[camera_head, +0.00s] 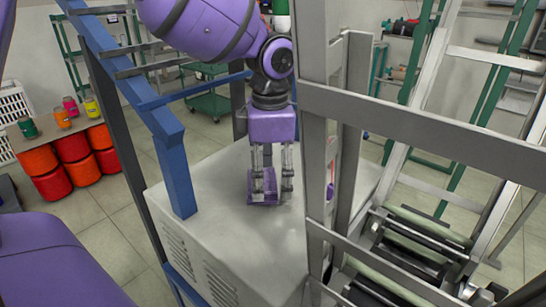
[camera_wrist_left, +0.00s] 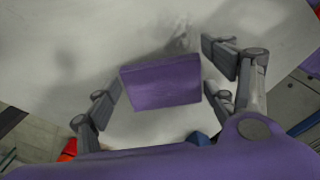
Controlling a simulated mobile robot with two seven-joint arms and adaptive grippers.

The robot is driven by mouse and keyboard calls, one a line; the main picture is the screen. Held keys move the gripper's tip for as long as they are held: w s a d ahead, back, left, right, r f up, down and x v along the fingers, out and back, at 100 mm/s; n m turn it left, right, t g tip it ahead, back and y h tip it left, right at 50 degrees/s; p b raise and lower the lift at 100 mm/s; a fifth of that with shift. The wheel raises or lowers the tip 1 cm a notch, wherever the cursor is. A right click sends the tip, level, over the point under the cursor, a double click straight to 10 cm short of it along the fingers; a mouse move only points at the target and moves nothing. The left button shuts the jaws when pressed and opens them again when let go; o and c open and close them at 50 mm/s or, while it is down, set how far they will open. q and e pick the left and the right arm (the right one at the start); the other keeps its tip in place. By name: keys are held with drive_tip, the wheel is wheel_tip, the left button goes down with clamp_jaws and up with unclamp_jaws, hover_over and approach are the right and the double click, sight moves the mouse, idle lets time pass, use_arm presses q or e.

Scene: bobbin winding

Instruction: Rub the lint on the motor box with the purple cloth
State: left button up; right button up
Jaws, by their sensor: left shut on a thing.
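The motor box (camera_head: 225,235) is a large off-white box with vent slots; its pale top also fills much of the left wrist view (camera_wrist_left: 50,70). My left gripper (camera_head: 268,190) points down over the top, shut on the purple cloth (camera_head: 262,198). In the left wrist view the cloth (camera_wrist_left: 160,82) is a flat purple block between the fingers. It is at or just above the top; I cannot tell whether it touches. A faint grey patch (camera_wrist_left: 178,42), perhaps the lint, shows beyond the cloth's far edge. My right gripper is not in view.
A blue frame (camera_head: 178,165) stands along the left of the box. A grey metal upright (camera_head: 314,130) and crossbar (camera_head: 420,120) stand close on the right, before rollers (camera_head: 415,245). Red-orange drums (camera_head: 72,150) stand at the far left. The box top's front is clear.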

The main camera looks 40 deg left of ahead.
use_arm(q)
drive_tip(key=shift+f+b, duration=0.35)
drive_tip(key=shift+f, duration=0.35)
drive_tip(key=shift+f, duration=0.15)
